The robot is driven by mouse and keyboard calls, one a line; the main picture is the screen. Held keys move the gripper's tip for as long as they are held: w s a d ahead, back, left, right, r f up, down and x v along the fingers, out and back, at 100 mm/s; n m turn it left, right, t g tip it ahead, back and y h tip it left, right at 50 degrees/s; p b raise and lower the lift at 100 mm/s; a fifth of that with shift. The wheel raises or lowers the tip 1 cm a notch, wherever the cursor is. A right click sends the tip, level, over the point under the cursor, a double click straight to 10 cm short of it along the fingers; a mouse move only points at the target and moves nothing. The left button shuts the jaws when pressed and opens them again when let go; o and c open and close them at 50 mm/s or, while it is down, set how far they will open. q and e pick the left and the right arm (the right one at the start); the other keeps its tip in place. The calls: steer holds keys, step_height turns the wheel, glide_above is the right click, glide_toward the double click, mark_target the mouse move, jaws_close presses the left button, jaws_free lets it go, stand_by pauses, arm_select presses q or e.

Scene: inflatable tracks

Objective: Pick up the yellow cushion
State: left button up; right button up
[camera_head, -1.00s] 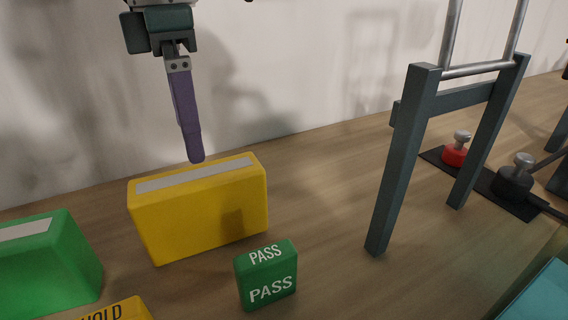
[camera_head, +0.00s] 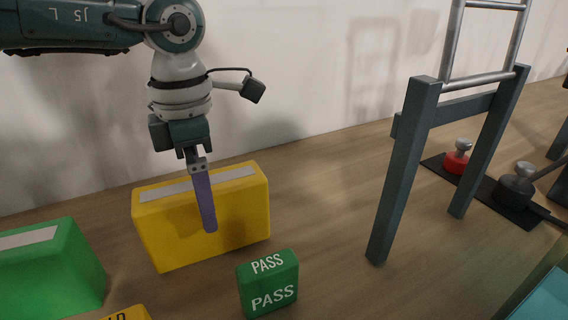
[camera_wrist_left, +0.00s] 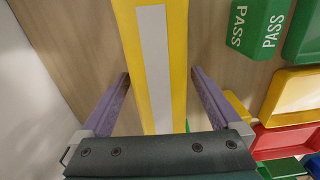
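The yellow cushion (camera_head: 240,215) is a block with a grey strip along its top. It stands upright on the wooden surface near the wall in the head view. My left gripper (camera_head: 208,226) points down at it, with one purple finger in front of its near face. In the left wrist view the yellow cushion (camera_wrist_left: 178,60) runs between the two purple fingers of my left gripper (camera_wrist_left: 158,82). The fingers are spread wide, with a gap on each side of the cushion. My right gripper is out of view.
A green PASS block (camera_head: 268,284) stands just in front of the cushion. A larger green block (camera_head: 50,268) is at the left, and a yellow labelled block (camera_head: 128,314) shows at the bottom edge. A dark frame (camera_head: 402,170) and red weight (camera_head: 457,160) stand at the right.

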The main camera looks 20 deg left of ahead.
arm_select(q)
steer(key=c, duration=1.3)
steer(key=shift+c, duration=0.5)
steer(key=shift+r, duration=0.15)
